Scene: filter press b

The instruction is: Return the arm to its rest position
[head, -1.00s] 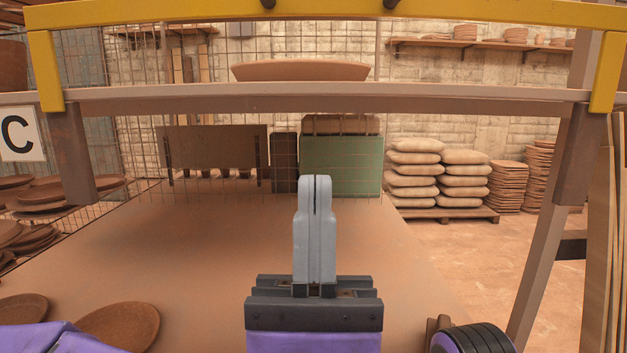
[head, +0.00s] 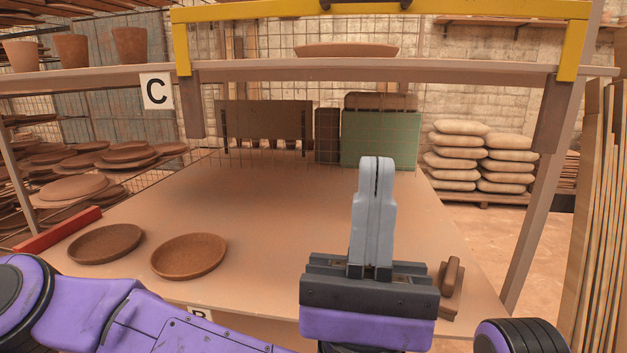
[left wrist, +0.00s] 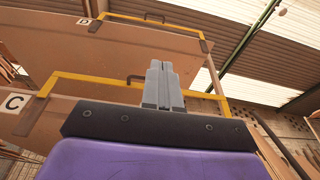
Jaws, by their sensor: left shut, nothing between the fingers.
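My left gripper (head: 375,162) stands upright in front of the shelf opening in the head view, with its two grey fingers pressed together and nothing between them. Its purple wrist is below, and my purple arm runs in from the lower left. In the left wrist view the same shut fingers (left wrist: 162,68) point up toward the undersides of the shelves. No object is held. My right gripper is not in view.
The shelf board (head: 260,210) carries two brown plates (head: 188,256) at left and a small brown block (head: 451,285) right of my gripper. A yellow-framed upper shelf (head: 380,13) spans above, with a label C (head: 156,92). A right post (head: 537,220) stands close by.

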